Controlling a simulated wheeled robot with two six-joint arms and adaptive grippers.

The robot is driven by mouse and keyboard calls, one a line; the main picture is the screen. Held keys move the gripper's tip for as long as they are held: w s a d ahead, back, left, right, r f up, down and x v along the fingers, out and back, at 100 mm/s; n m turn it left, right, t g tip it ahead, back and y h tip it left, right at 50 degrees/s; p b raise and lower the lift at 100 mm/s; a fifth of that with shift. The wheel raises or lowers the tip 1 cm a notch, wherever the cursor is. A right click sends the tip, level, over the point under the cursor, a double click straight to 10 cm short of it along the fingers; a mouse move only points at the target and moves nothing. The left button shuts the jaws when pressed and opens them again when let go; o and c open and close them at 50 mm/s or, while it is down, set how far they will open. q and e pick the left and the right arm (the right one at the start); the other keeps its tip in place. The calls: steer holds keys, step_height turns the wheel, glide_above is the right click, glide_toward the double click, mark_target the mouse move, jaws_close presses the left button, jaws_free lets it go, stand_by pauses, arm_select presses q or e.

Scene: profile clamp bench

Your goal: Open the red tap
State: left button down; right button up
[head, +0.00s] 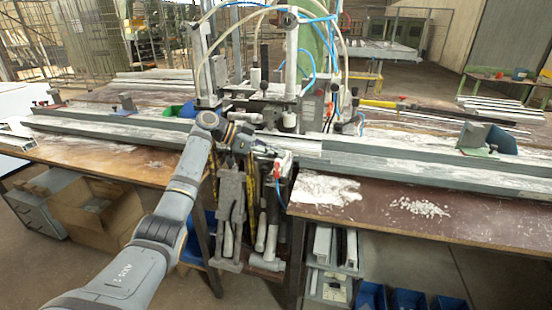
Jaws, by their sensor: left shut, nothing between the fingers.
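A small red tap (280,163) sits at the front edge of the clamp bench, just right of the middle of the head view. Pale fittings and tools crowd around it. My left arm comes up from the lower left, and my left gripper (265,150) is at the front of the clamp unit, close to the left of the tap and a little above it. The gripper is shut with nothing in it. It is small and dark against the clutter, so I cannot tell whether its tips touch the tap. My right gripper is out of view.
The clamp unit (290,60) with blue and pale hoses rises behind the tap. Long metal rails (400,165) run to both sides. Hand tools (230,215) hang below the bench front. White shavings (418,207) lie on the right tabletop. A cardboard box (95,215) stands at left.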

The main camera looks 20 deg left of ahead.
arm_select(q)
steer(key=v, duration=0.7)
steer(key=shift+w+a+b, duration=0.2)
steer(key=shift+b, duration=0.15)
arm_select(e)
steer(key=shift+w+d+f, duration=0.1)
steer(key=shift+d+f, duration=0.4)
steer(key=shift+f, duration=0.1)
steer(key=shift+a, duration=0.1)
